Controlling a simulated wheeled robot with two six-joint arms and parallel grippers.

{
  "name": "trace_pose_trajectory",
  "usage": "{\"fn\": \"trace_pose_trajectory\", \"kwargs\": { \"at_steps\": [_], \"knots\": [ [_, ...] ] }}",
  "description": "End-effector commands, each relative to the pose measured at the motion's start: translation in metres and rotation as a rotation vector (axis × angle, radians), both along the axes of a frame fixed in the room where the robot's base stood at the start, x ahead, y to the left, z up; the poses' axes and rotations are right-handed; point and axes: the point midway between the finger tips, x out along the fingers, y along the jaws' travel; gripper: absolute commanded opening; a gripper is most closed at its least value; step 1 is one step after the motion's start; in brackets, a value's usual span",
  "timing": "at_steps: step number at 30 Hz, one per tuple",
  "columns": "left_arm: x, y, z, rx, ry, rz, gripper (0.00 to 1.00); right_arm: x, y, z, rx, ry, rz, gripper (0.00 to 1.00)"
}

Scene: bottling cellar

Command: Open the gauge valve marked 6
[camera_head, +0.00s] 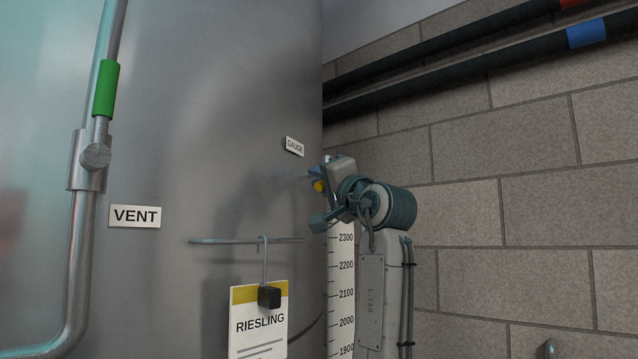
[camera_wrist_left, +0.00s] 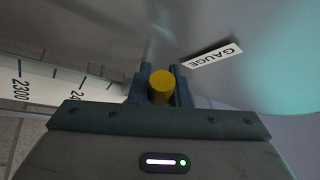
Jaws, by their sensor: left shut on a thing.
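The gauge valve's yellow knob (camera_head: 320,186) is at the right edge of the steel tank, just below the GAUGE label (camera_head: 295,146). My left gripper (camera_head: 317,179) is at the knob. In the left wrist view the yellow knob (camera_wrist_left: 161,86) sits between the two fingers of my left gripper (camera_wrist_left: 162,78), which is shut on it. The valve's body is mostly hidden behind the fingers. I see no number 6 on it. My right gripper is not in view.
A level scale (camera_head: 342,265) runs down the tank below the gripper. A RIESLING card (camera_head: 260,330) hangs from a thin rail (camera_head: 215,241). A vent pipe with a green sleeve (camera_head: 106,88) stands at the left, beside the VENT label (camera_head: 135,216). A block wall (camera_head: 540,200) is at the right.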

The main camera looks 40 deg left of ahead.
Motion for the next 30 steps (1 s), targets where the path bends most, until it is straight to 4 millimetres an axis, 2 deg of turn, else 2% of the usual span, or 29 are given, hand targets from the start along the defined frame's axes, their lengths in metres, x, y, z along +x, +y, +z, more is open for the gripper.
{"fn": "trace_pose_trajectory", "kwargs": {
  "at_steps": [14, 15, 18, 26, 30],
  "knots": [
    [0.0014, -0.0002, -0.0032, -0.005, -0.016, 0.001, 0.00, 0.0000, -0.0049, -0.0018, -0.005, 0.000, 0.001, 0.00],
    [0.0014, -0.0002, -0.0032, -0.005, -0.016, 0.001, 0.19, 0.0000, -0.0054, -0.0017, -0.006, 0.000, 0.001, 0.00],
    [0.0014, -0.0001, -0.0030, -0.004, -0.016, 0.000, 0.39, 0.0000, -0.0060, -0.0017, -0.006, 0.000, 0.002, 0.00],
    [0.0008, -0.0002, -0.0020, -0.003, -0.018, 0.001, 0.39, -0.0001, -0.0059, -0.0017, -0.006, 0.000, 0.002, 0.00],
    [-0.0010, -0.0079, -0.0073, -0.003, -0.019, -0.002, 0.39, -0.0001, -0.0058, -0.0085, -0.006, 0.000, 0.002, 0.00]
  ]
}}
